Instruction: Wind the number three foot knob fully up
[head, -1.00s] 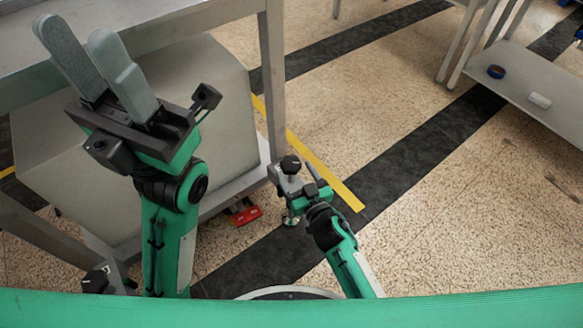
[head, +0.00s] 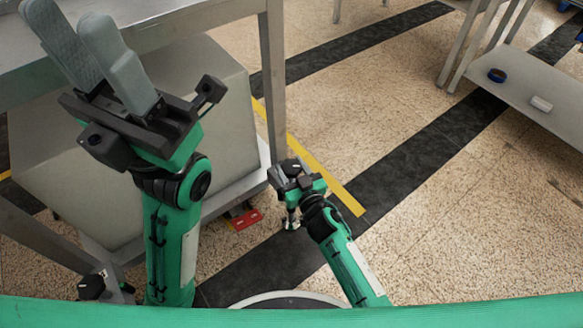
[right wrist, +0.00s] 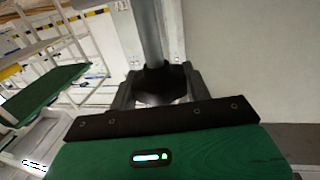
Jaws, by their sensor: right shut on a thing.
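A black foot knob (head: 290,167) sits at the corner of the grey metal table, low by its leg; I cannot read a number on it. My right gripper (head: 287,177) is at this knob. In the right wrist view the dark knob (right wrist: 160,84) is between the two fingers of my right gripper (right wrist: 159,92), which are shut on it. A grey metal post rises behind the knob in that view. A small metal foot (head: 291,222) shows on the floor below. My left gripper (head: 80,38) is raised, empty, its fingers apart and pointing up.
Another black knob (head: 92,286) is on a bracket at the lower left. A large grey box (head: 215,110) stands on the table's lower shelf. A red piece (head: 246,219) lies by the shelf edge. The speckled floor (head: 430,210) to the right is clear.

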